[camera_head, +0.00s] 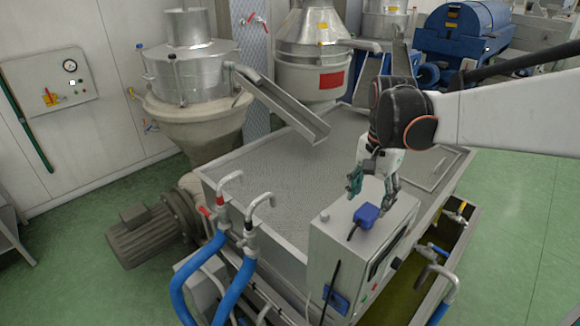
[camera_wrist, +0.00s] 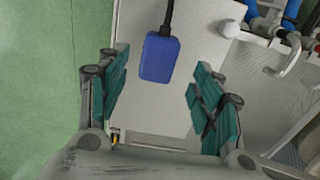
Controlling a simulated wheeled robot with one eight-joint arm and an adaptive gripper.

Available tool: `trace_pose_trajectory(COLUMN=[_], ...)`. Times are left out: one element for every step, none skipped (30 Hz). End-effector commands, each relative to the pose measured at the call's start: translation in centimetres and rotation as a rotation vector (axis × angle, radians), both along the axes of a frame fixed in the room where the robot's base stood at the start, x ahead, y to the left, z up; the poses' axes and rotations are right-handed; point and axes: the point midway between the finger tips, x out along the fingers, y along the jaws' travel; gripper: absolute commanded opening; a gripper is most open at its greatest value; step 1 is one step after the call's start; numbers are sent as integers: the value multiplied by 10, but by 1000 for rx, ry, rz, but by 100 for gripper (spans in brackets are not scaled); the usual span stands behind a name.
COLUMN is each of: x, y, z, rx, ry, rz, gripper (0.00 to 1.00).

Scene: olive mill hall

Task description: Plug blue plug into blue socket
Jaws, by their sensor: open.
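The blue plug (camera_head: 366,215) lies on the top of a light grey control box, with its dark cable running from it. In the wrist view the blue plug (camera_wrist: 159,57) lies between and beyond the green finger pads, with its cable leading up out of the picture. My gripper (camera_head: 373,190) is open and empty above the box top, just over the plug. Its fingers stand on either side of the plug, and no contact shows. A blue socket plate (camera_head: 336,299) sits on the box's front face, partly behind a black cable; its opening is too small to make out.
The control box (camera_head: 345,235) stands at the corner of a wide metal tank (camera_head: 290,150). Blue hoses (camera_head: 235,285) with metal taps rise left of it. A trough with olive-coloured liquid (camera_head: 440,245) lies to its right. The green floor is clear at the right.

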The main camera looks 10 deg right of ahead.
Motion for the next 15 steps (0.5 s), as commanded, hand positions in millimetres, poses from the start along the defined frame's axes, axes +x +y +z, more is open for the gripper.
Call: trace_pose_trajectory(x=[1, 1, 1, 0, 0, 0, -1, -1, -1, -1, -1, -1, -1, -1, -1], y=[-1, -1, -1, -1, -1, -1, -1, -1, -1, -1, -1, -1, -1, -1, -1], z=[-3, -5, -9, -12, -16, -22, -26, -29, -35, -39, -42, -45, -47, -49, -50], rx=[0, 0, 0, 0, 0, 0, 0, 0, 0, 0, 0, 0, 0, 0, 0], ry=[0, 0, 0, 0, 0, 0, 0, 0, 0, 0, 0, 0, 0, 0, 0], rz=[-1, -1, -1, -1, -1, -1, -1, -1, -1, -1, -1, -1, -1, 0, 0], gripper=[60, 60, 60, 60, 60, 60, 60, 60, 60, 60, 60, 60, 60, 60, 60])
